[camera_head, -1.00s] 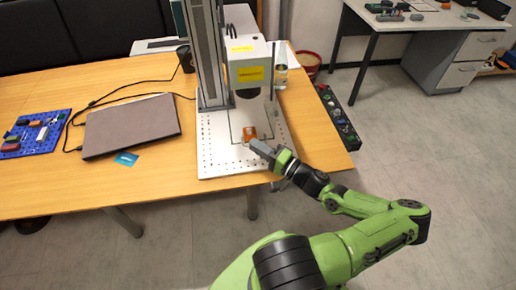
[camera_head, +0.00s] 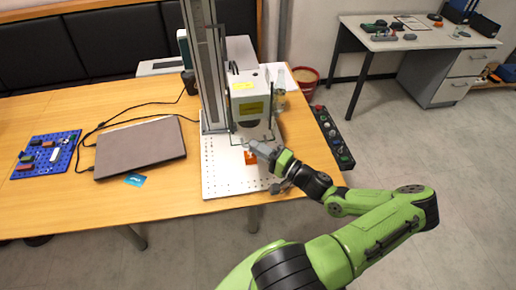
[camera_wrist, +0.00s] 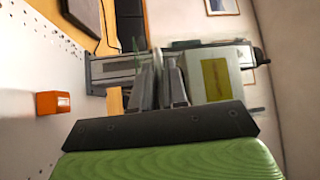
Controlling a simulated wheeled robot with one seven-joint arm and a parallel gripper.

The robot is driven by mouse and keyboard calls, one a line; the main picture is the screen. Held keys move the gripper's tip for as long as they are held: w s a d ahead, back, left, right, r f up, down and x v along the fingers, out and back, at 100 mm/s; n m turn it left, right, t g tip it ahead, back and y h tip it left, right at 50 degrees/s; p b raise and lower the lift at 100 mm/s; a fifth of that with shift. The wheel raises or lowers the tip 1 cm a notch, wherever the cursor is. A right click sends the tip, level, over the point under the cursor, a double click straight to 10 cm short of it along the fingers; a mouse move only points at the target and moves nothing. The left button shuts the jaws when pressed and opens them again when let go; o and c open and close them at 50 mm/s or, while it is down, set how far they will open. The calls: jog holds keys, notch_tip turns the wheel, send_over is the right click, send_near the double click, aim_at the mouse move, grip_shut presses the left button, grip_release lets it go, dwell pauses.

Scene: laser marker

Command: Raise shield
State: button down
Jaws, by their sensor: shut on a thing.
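The laser marker (camera_head: 246,104) has a pale head with a yellow label, mounted on a tall grey column (camera_head: 207,75). The shield (camera_head: 231,127) is a clear pane with thin dark-green edges in front of and below the head; much of it is hard to make out. My gripper (camera_head: 250,143) is at the shield's lower front, above the perforated base plate (camera_head: 222,178). In the wrist view my gripper's fingers (camera_wrist: 162,82) are close together on the shield, whose gripped edge is mostly hidden. A small orange block (camera_head: 251,158) sits on the plate below my gripper.
A closed laptop (camera_head: 140,147), a blue card (camera_head: 134,180) and a blue pegboard with small parts (camera_head: 45,155) are on the wooden table left of the machine. A black strip with buttons (camera_head: 333,138) lies along the right edge.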

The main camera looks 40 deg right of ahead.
jog(key=c, duration=1.2)
grip_release()
jog(key=shift+f, duration=0.1)
jog(key=b+v, duration=0.1)
jog(key=v, duration=1.4)
jog(key=shift+s, duration=0.35)
